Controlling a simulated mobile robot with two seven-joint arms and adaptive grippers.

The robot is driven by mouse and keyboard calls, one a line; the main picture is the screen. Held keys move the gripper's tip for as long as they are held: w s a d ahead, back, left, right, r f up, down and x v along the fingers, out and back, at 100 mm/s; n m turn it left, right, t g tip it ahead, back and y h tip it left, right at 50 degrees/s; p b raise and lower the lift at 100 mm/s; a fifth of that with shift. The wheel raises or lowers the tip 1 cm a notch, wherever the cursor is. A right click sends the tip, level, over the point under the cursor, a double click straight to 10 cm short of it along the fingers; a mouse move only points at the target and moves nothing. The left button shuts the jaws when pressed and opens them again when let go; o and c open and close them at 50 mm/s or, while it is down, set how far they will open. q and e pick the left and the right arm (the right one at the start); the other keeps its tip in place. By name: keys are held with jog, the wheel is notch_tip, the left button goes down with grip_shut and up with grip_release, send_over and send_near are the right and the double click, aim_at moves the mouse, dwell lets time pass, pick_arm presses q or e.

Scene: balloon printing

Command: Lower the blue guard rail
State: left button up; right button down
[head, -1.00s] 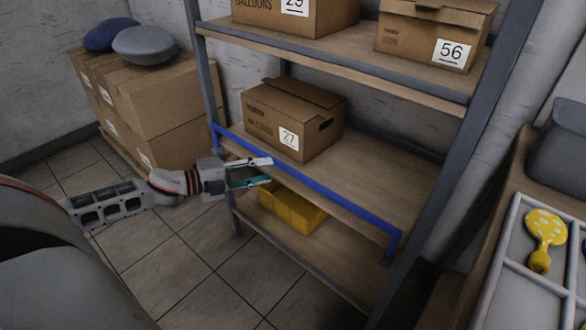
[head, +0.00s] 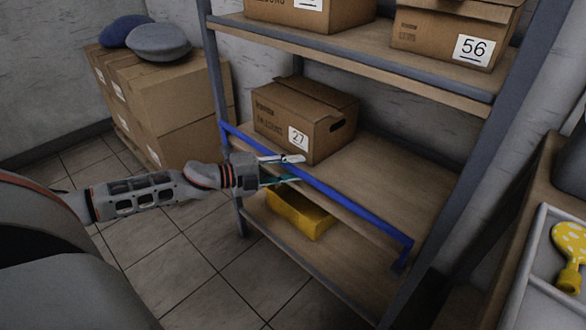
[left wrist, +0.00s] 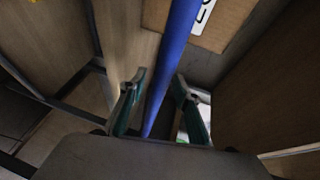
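The blue guard rail (head: 345,198) runs along the front of the middle shelf, raised above the shelf edge, with a short bent end at each side. My left gripper (head: 292,169) is at the rail, left of its middle, with one finger above it and one below. In the left wrist view the rail (left wrist: 173,60) passes between the two open fingers (left wrist: 158,105). The fingers look apart from the rail, though contact is hard to judge. My right gripper is not in view.
A cardboard box marked 27 (head: 306,118) stands on the shelf behind the rail. A yellow bin (head: 300,213) sits on the shelf below. Stacked boxes (head: 180,95) stand at the left.

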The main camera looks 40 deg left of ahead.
pick_arm(q)
grip_shut()
